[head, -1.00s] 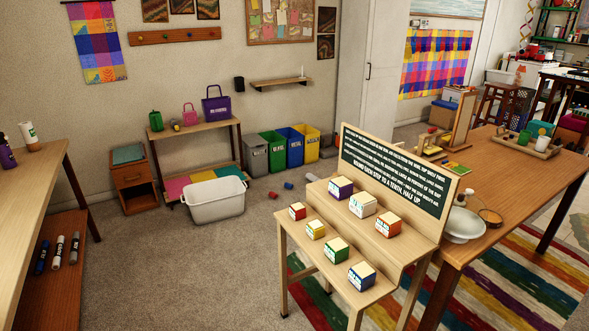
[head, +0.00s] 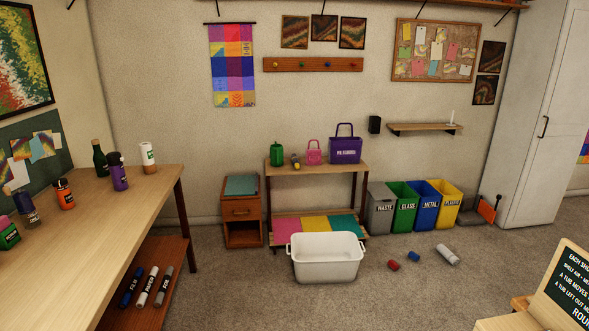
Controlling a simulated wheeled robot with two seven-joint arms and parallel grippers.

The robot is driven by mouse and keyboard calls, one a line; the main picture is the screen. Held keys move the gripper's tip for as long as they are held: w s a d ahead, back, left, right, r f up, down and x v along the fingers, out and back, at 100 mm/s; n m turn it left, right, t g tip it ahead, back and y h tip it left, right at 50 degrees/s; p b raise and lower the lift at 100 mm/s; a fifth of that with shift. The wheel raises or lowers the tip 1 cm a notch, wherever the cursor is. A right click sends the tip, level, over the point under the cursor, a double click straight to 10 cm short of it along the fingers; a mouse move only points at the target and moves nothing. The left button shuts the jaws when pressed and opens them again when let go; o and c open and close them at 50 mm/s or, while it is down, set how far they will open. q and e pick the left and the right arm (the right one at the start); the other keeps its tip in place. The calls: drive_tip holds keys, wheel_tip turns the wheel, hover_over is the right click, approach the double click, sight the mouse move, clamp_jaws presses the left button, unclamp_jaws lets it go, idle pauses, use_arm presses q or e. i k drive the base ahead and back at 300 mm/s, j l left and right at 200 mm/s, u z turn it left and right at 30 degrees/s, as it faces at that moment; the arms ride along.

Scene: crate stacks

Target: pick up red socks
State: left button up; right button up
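I cannot make out any red socks in the head view. A small red roll-like object (head: 393,265) lies on the carpet to the right of the white tub; it is too small to tell what it is. A small blue object (head: 414,256) and a larger white-grey cylinder (head: 447,254) lie near it. Neither of my grippers is in view.
A white tub (head: 326,266) stands before a low shelf (head: 327,170). Waste, glass (head: 404,208), metal and plastic bins stand along the wall. A long table (head: 90,225) with bottles fills the left. A sign board (head: 575,285) is at lower right.

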sight(391, 264)
drive_tip(key=i+z, duration=0.1)
drive_tip(key=i, duration=0.4)
drive_tip(key=i+j+z, duration=0.1)
drive_tip(key=i, duration=0.4)
drive_tip(key=i+j+z, duration=0.1)
drive_tip(key=i, duration=0.45)
drive_tip(key=i+j+z, duration=0.1)
drive_tip(key=i, duration=0.4)
drive_tip(key=i+l+z, duration=0.15)
drive_tip(key=i+z, duration=0.65)
drive_tip(key=i, duration=0.15)
drive_tip(key=i+j+z, duration=0.15)
drive_tip(key=i+z, duration=0.25)
drive_tip(key=i, duration=0.05)
